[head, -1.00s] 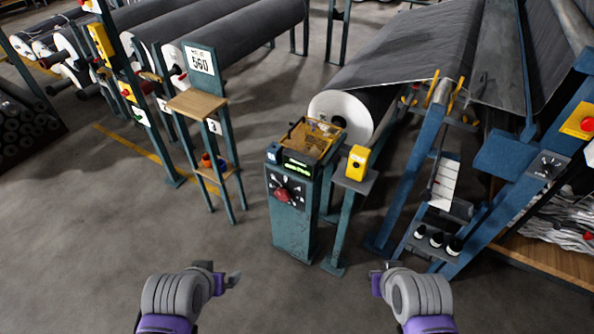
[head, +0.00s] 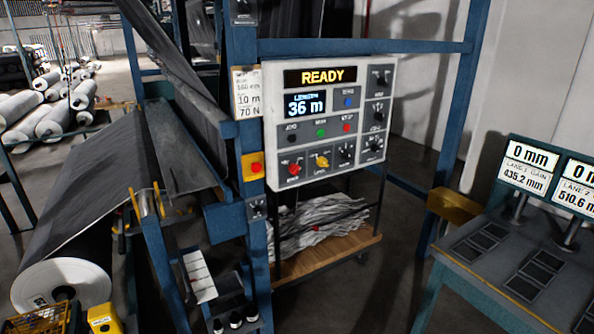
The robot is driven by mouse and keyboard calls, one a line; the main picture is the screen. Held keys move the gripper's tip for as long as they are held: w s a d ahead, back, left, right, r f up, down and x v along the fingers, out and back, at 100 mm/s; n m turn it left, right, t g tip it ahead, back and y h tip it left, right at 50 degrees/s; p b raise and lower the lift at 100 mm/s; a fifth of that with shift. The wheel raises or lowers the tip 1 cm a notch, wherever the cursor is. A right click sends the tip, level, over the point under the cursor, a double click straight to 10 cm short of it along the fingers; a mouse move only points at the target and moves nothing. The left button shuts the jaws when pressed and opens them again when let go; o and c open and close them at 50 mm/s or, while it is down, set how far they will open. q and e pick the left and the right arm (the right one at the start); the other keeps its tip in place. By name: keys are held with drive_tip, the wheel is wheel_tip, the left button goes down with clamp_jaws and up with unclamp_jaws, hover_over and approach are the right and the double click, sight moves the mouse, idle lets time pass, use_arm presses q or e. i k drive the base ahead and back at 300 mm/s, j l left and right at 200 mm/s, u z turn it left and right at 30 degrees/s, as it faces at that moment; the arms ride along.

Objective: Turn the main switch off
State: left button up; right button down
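A white control panel (head: 335,145) stands in the middle of the head view on a blue frame. Its top display reads READY and a smaller screen reads 36 m. At its lower left is a red rotary switch (head: 294,169) with a small label under it, too blurred to read surely. A yellow rotary knob (head: 321,161) sits just right of it. Black knobs and several small coloured buttons fill the rest of the panel. Neither of my grippers is in view.
A yellow box with a red button (head: 253,166) is on the blue post left of the panel. A grey fabric roll (head: 62,290) lies at lower left. A table with displays (head: 500,250) stands at right. Floor shows between the frame and that table.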

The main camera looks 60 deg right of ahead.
sight(293, 168)
drive_tip(key=z, duration=2.2)
